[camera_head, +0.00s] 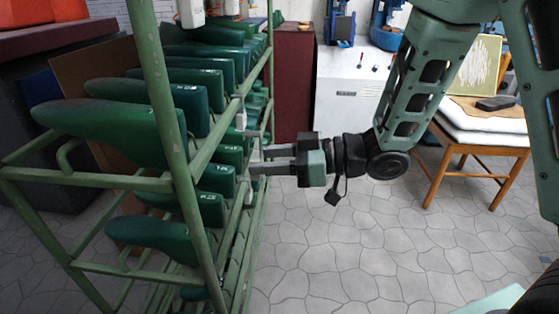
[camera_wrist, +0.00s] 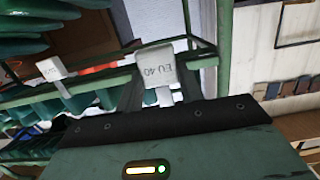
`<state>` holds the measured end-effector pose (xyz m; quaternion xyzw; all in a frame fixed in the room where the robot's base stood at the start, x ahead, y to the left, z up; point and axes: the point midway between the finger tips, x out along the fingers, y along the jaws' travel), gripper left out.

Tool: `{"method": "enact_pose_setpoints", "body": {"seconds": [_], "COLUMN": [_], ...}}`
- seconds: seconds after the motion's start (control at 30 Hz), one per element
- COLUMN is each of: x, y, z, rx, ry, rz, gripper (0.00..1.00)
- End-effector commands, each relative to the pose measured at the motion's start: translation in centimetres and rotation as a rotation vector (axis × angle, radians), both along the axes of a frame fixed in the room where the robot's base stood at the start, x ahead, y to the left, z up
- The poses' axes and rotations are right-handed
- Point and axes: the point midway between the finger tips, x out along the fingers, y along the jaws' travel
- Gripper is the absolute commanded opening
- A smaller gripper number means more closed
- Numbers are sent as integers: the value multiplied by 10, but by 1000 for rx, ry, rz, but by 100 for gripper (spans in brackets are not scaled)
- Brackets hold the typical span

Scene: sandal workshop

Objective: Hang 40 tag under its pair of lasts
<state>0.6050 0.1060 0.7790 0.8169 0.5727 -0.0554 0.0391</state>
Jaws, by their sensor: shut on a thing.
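The white tag marked EU 40 (camera_wrist: 157,66) is held between the fingertips of my gripper (camera_wrist: 162,92) in the wrist view. The tag is in front of a green rack rail; I cannot tell if it touches it. In the head view my gripper (camera_head: 252,162) reaches left to the rack's right side, beside the ends of the green lasts (camera_head: 217,178). A small white piece (camera_head: 248,192) shows just below its fingertips. The numbers on the lasts are too small to read surely.
The green rack (camera_head: 178,150) holds several rows of lasts. Another white tag (camera_wrist: 50,68) hangs on the rail to the left in the wrist view. A wooden stool (camera_head: 470,160) and white cabinet (camera_head: 345,95) stand behind. The tiled floor (camera_head: 340,250) right of the rack is clear.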

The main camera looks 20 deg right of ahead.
Motion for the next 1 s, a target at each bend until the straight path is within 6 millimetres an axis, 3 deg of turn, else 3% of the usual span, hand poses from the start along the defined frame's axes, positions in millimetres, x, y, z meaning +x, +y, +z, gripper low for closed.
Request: {"method": "enact_pose_setpoints", "body": {"seconds": [1.0], "x": [26], "y": [73], "z": [0], "rx": [0], "ry": [-1], "rz": [1], "gripper": [15]}}
